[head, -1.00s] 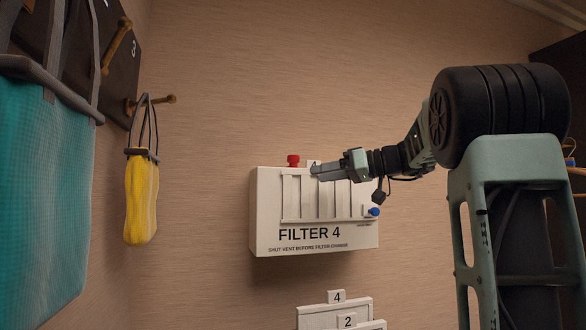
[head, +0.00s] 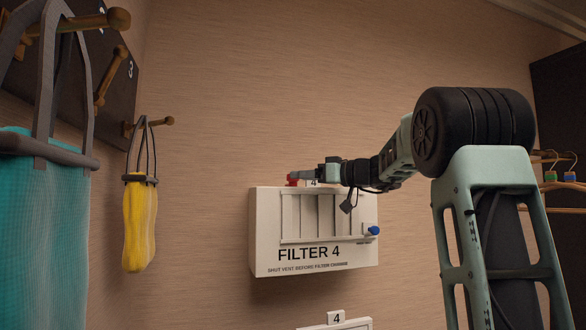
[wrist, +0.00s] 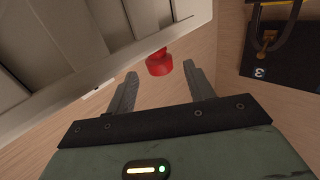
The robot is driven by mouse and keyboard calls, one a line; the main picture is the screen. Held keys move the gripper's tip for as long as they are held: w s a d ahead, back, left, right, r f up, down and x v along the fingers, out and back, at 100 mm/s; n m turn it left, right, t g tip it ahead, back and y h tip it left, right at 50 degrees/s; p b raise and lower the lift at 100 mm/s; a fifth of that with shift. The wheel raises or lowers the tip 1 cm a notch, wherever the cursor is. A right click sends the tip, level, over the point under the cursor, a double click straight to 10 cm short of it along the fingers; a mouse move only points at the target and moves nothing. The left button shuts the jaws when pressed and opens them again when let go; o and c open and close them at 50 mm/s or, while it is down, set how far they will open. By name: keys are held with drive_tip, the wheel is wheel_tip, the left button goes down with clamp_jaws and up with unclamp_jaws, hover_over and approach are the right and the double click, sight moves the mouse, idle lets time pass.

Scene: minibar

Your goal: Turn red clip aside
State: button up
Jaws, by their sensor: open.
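The red clip (head: 292,180) sits on the top left edge of the white filter box (head: 262,232) on the wall. I cannot tell whether a finger touches the clip.
A blue knob (head: 373,230) is at the box's right side. A yellow bag (head: 140,225) and a teal bag (head: 40,240) hang from pegs at left. A numbered panel (head: 337,318) is below the box. The wall above the box is clear.

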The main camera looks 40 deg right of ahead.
sight(291, 180)
drive_tip(key=shift+p+x, duration=0.7)
drive_tip(key=shift+x, duration=1.3)
drive_tip(key=c, duration=1)
drive_tip(key=shift+o, duration=0.2)
